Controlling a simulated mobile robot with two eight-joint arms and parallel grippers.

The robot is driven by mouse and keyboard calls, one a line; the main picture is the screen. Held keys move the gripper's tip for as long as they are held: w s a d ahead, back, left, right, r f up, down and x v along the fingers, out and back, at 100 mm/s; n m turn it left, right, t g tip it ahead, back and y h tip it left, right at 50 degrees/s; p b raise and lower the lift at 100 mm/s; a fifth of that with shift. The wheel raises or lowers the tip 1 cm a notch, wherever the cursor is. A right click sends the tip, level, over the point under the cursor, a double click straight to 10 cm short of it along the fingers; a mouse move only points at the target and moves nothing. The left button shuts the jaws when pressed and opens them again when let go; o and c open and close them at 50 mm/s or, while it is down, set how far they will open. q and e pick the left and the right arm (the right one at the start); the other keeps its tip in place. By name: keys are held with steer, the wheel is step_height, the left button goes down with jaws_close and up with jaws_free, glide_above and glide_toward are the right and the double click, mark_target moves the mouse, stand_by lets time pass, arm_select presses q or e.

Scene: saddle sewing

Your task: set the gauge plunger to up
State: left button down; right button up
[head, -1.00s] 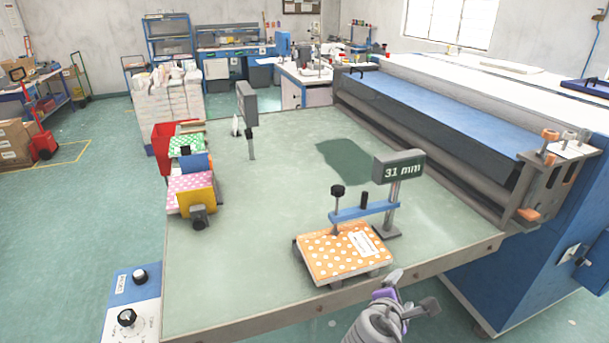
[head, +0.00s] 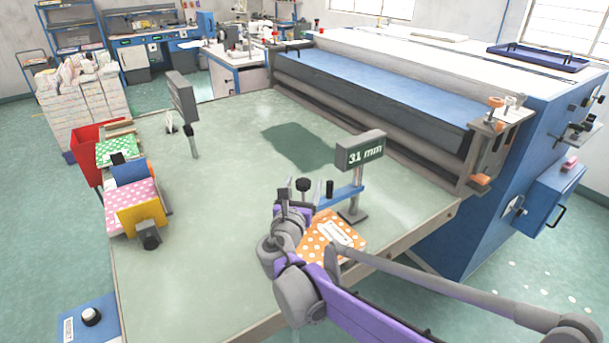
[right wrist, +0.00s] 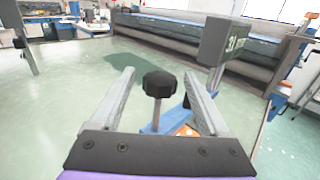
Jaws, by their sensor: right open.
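The gauge (head: 360,152) stands at the table's front right, its display reading 31 mm. Its blue arm (head: 346,194) extends left over an orange dotted block (head: 340,232). The plunger's black knob (head: 303,185) is above the arm; it also shows in the right wrist view (right wrist: 160,84). My right gripper (head: 298,192) is open, with the knob between its fingers in the wrist view (right wrist: 159,76) and gaps on both sides. The plunger's lower end is hidden in the head view. My left gripper is not in view.
A second gauge-like post (head: 183,100) stands at the table's back left. Pink (head: 130,198) and green dotted blocks lie along the left edge, near a red bin (head: 88,150). A large blue-and-white machine (head: 420,100) borders the right. The table's middle is clear.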

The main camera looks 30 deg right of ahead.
steer(key=shift+x, duration=1.9)
jaws_close()
